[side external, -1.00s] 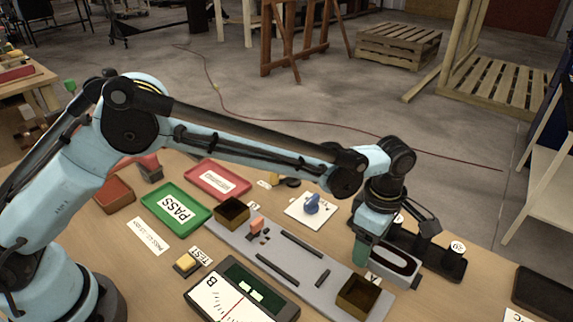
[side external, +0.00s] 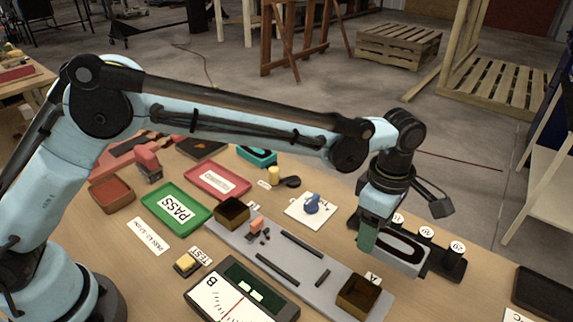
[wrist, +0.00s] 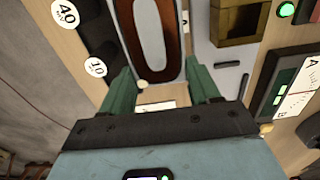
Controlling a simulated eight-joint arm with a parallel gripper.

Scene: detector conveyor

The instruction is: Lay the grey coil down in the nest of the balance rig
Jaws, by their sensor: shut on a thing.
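The grey coil (side external: 408,261) is a rounded, flat block with a dark oval ring on top. My gripper (side external: 372,238) is shut on its near end, with green fingers on either side, and holds it raised. In the wrist view the coil (wrist: 176,45) extends away from my gripper (wrist: 160,88), its ring looking brown around a pale middle. The balance rig's grey plate (side external: 240,243) lies to the left of the coil in the side view. Dark bars (side external: 303,246) on the plate appear to border the nest, which looks empty. The plate also shows in the wrist view (wrist: 208,68).
Brown open boxes (side external: 357,297) (side external: 232,211) stand at both ends of the plate. A meter (side external: 243,293) sits in front. A rack of numbered weights (side external: 447,262) stands close behind the coil. A blue knob (side external: 312,204) and a green PASS tray (side external: 177,206) lie beyond.

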